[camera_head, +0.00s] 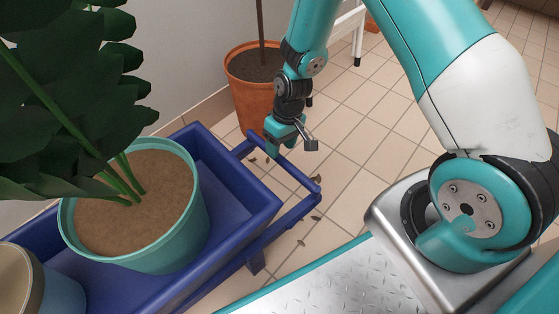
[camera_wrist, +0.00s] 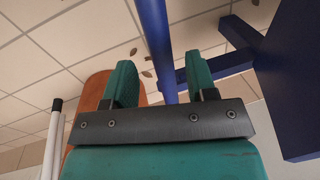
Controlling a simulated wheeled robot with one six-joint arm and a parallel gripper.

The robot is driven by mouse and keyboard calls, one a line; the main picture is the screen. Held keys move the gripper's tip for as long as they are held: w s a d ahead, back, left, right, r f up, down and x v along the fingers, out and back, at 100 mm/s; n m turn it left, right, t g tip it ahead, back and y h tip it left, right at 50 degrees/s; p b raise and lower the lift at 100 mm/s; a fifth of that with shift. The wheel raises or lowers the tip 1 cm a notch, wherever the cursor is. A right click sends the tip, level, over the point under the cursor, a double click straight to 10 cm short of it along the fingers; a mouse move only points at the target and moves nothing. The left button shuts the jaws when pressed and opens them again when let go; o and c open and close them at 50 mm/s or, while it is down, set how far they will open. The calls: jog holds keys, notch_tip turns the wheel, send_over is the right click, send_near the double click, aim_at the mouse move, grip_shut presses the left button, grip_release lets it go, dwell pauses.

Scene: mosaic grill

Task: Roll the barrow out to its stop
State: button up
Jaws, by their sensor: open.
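The blue barrow (camera_head: 232,222) stands at the left against the wall, with a blue handle frame (camera_head: 301,209) reaching out on its right side. My gripper (camera_head: 276,149) is over the far part of that handle, pointing down. In the wrist view, my gripper (camera_wrist: 162,82) is open, with one teal finger on each side of a blue handle bar (camera_wrist: 155,35). The bar runs between the fingers; I cannot tell whether either touches it. The barrow carries a teal pot (camera_head: 184,234) with a leafy plant (camera_head: 75,90). The barrow's wheels are hidden.
A terracotta pot (camera_head: 248,97) stands behind my gripper near the wall. A pale pot (camera_head: 30,280) is at the lower left. Several dry leaves (camera_head: 316,218) lie on the tiled floor (camera_head: 365,125). The floor right of the handle is mostly clear up to my base.

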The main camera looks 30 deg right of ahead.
jog(key=shift+s+a+f+b, duration=0.1)
jog(key=shift+a+f+b, duration=0.2)
jog(key=shift+f, duration=0.55)
jog(key=shift+a+f+b, duration=0.1)
jog(key=shift+f+b, duration=0.25)
jog(key=shift+f, duration=0.5)
grip_shut()
